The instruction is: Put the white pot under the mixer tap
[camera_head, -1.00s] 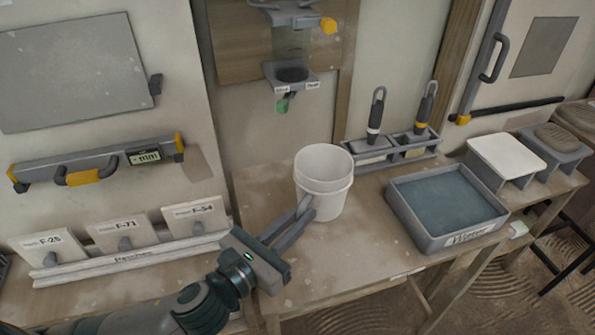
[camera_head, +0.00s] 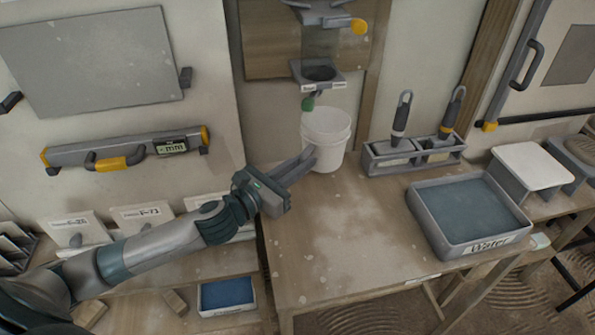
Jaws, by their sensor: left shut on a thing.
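The white pot (camera_head: 328,140) stands upright at the back of the wooden table, close to the wall. My left gripper (camera_head: 306,160) reaches it from the left and is shut on it, with the fingers at its left side. The mixer tap (camera_head: 309,101), with a green tip below a grey bracket, hangs on the wall just above the pot's left rim. Whether the pot's base touches the table is hard to tell. My right gripper is not in view.
A blue water tray (camera_head: 433,226) stands on the table's right side. Behind it a grey holder (camera_head: 375,163) keeps two handled tools. A white-topped stand (camera_head: 532,165) is further right. The table's front middle (camera_head: 345,245) is clear.

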